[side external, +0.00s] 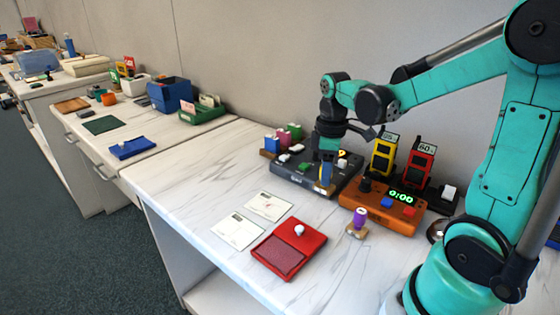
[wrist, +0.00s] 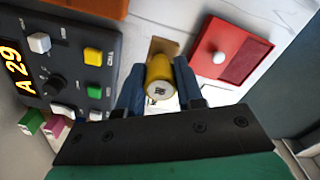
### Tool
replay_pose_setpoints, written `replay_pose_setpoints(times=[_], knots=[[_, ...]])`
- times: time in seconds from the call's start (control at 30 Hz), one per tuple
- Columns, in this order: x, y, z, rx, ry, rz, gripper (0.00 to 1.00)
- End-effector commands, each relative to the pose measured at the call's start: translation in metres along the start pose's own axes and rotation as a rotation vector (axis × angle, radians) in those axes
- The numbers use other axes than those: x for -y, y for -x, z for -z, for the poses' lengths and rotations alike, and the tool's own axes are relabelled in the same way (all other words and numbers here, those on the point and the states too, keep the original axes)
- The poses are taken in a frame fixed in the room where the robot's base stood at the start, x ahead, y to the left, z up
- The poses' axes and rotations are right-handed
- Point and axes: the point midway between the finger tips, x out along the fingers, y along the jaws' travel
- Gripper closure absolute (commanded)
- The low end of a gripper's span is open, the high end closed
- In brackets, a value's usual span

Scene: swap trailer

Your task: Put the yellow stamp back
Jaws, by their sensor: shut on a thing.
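The yellow stamp (wrist: 158,75) is between the two fingers of my gripper (wrist: 160,92) in the wrist view. Its round end faces the camera and its brown base (wrist: 165,46) shows beyond it. In the side external view my gripper (side external: 326,180) points down at the front edge of the dark console, with a bit of yellow between its fingers. I cannot tell there whether the stamp touches the counter. A purple stamp (side external: 360,219) stands apart on the counter.
The dark console (side external: 295,179) with buttons is close beside my gripper. An orange console (side external: 380,212) stands to its right, with yellow (side external: 383,158) and red (side external: 420,163) devices behind. A red ink pad (side external: 289,250) and two cards (side external: 268,205) lie in front. The counter's left part is clear.

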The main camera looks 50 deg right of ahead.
Motion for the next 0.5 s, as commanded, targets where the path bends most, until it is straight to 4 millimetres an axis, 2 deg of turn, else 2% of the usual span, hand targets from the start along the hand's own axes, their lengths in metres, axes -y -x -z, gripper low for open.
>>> replay_pose_setpoints(times=[0.1, 0.33, 0.5], knots=[[0.000, -0.017, 0.000, 0.000, 0.000, 0.000, 1.00], [0.000, -0.032, 0.000, 0.000, 0.000, 0.000, 1.00], [0.000, -0.054, 0.000, 0.000, 0.000, 0.000, 1.00]])
